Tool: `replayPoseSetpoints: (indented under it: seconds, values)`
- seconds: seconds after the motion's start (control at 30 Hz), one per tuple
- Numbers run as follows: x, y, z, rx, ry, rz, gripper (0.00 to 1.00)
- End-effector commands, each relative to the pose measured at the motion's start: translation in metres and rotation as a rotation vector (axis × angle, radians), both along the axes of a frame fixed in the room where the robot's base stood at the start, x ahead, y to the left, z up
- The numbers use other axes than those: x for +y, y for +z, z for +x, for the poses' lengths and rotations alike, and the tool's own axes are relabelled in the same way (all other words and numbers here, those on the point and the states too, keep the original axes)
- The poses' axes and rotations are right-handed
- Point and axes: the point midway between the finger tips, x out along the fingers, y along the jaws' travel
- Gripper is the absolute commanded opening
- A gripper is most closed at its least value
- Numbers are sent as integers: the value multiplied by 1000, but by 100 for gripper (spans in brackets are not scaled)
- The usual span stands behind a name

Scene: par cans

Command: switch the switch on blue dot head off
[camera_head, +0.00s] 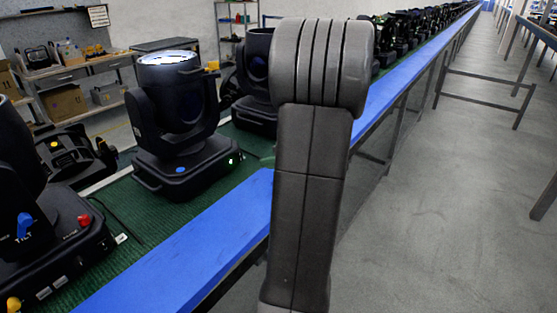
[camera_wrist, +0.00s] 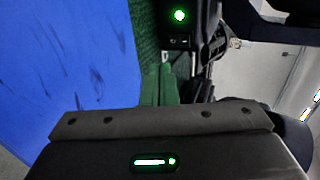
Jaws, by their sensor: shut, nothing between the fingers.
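The blue dot head (camera_head: 177,125) is a black moving-head lamp upright on the green mat. A blue dot (camera_head: 180,170) is on the front of its base, and its top lens is lit white. A small green light (camera_head: 232,160) glows at the base's right end. In the wrist view the base's end panel (camera_wrist: 181,42) is at the top, with a lit green round spot (camera_wrist: 180,15) above small dark fittings; the switch's position cannot be made out. My gripper (camera_wrist: 160,70) is shut and empty, its green fingers pointing at this panel, apparently a little short of it.
A blue edge strip (camera_head: 215,225) runs along the bench front. Another head (camera_head: 50,215) with blue and red knobs stands at left, and a further head (camera_head: 255,85) stands behind. Grey floor (camera_head: 450,210) at right is open.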

Motion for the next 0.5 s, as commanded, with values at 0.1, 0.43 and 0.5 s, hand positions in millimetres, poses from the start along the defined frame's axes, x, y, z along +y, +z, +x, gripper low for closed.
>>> replayPoseSetpoints:
  seconds: [0.1, 0.43, 0.5]
  values:
    - [21, -10, 12, 2, 5, 0, 0]
    - [54, -17, 35, 0, 1, -1, 0]
    - [56, -18, 37, 0, 1, 0, 0]
